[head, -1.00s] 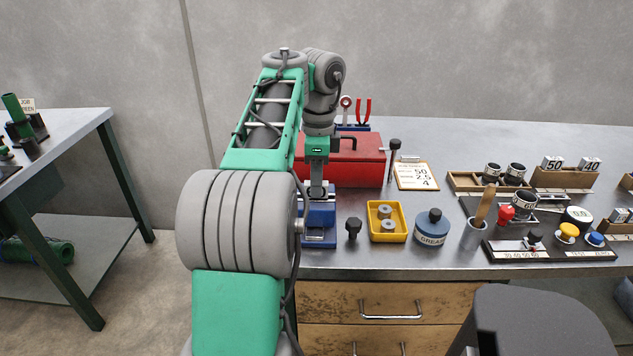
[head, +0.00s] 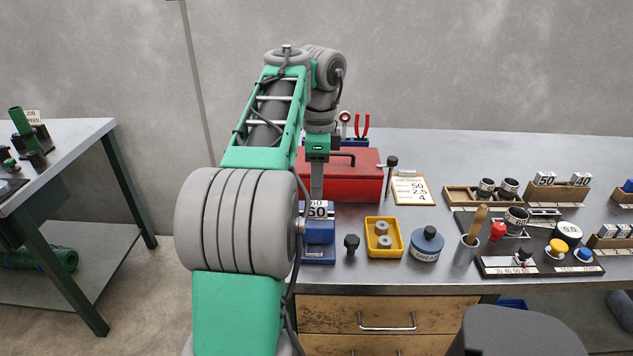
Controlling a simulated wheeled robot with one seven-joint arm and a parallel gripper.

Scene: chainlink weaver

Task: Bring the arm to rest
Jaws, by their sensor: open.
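My arm reaches forward over the workbench, with its wrist pointing down. My gripper (head: 317,195) is open above the blue vise (head: 319,236) at the bench's front left. A white block marked 50 (head: 318,211) sits at the top of the vise, just below the gripper. Whether the fingers are clear of the block is hard to tell, as they show edge-on. My arm hides the left side of the vise.
A red toolbox (head: 346,183) stands close behind the gripper. A black knob (head: 351,244), yellow tray (head: 398,240) and grease tin (head: 427,244) stand right of the vise. Racks and gauges fill the bench's right. A side table (head: 75,140) stands left.

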